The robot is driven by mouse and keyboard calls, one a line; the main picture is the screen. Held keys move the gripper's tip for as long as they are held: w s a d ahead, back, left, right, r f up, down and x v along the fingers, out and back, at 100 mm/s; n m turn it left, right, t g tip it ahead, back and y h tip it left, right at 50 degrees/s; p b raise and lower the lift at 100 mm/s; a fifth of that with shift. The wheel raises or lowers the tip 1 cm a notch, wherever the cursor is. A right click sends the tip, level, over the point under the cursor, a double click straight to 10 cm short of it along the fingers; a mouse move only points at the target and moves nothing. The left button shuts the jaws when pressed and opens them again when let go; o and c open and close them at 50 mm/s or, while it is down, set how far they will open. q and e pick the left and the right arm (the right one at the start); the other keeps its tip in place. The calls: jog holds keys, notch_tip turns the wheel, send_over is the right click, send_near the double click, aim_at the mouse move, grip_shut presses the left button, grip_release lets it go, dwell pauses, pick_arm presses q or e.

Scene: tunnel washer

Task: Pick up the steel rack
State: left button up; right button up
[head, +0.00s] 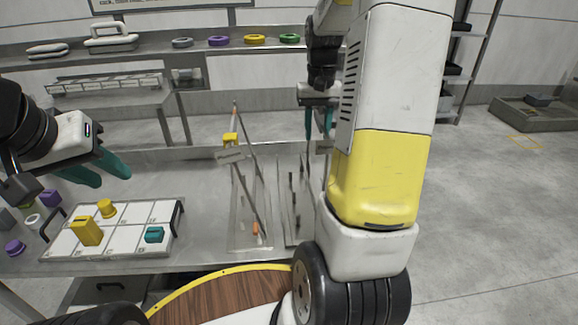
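The steel rack (248,196) stands on the steel bench, a thin upright grey frame with slanted bars and a small grey plate at its upper left. A yellow piece and an orange piece show at it. My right gripper (318,124) hangs with teal fingers pointing down and apart, above the rack's right end. I see nothing between them, and my own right arm hides part of that side. My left gripper (101,171) is open and empty over the left of the bench, well away from the rack.
A white compartment tray (115,238) with yellow and teal pieces lies left of the rack. Purple and white pieces lie farther left. Behind are a side table (110,97) and a shelf with coloured rings (254,40).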

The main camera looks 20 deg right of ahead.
jog(key=shift+f, duration=0.25)
dwell(0.6)
jog(key=shift+c, duration=0.4)
grip_shut()
jog(key=shift+r, duration=0.1)
dwell(0.9)
